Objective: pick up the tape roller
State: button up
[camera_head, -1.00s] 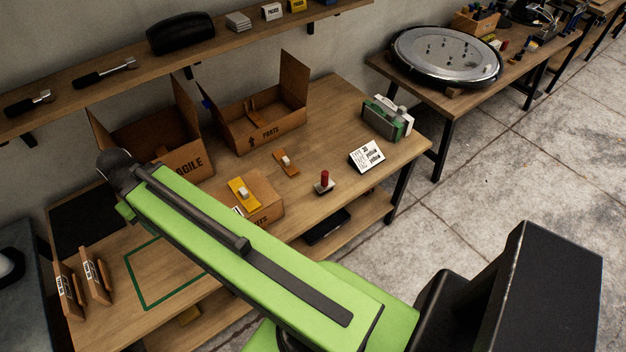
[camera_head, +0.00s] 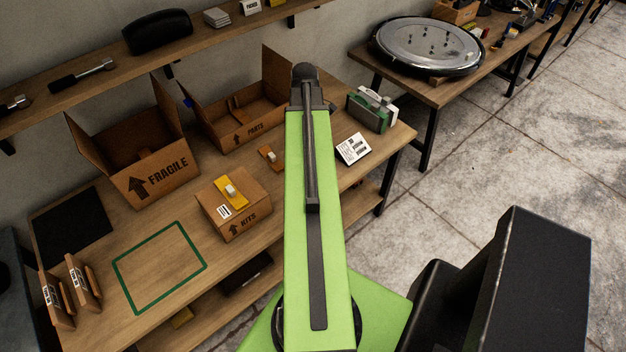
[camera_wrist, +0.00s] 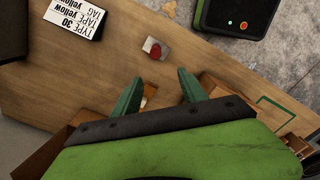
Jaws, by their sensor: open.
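Two tape rollers show in the head view. A yellow one with a whitish roll (camera_head: 232,192) lies on top of the closed KITS box (camera_head: 240,222). An orange-brown one (camera_head: 269,157) lies on the table just left of my arm. My gripper (camera_wrist: 160,76) is open in the wrist view, its two green fingers spread above the table. A small whitish and brown piece (camera_wrist: 149,92) shows between the fingers, perhaps the orange-brown roller, mostly hidden by the gripper body. Nothing is seen held. In the head view my arm hides the gripper.
A red-topped object (camera_wrist: 152,48) stands ahead of the fingertips. A white sign about yellow tape (camera_head: 353,149) and a green-and-white case (camera_head: 372,108) stand at the table's right. Open FRAGILE (camera_head: 160,175) and PARTS (camera_head: 240,132) boxes stand behind. The green-outlined area (camera_head: 160,268) is clear.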

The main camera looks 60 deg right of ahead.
jog(key=f+b, duration=0.4)
jog(key=s+d+f+b, duration=0.1)
jog(key=f+b, duration=0.3)
jog(key=s+f+b, duration=0.1)
jog(key=f+b, duration=0.3)
jog(key=shift+d+f+b, duration=0.2)
jog(key=shift+f+b, duration=0.1)
jog(key=f+b, duration=0.5)
jog(key=shift+w+a+f, duration=0.1)
jog(key=shift+w, duration=0.15)
jog(key=shift+r, duration=0.2)
grip_shut()
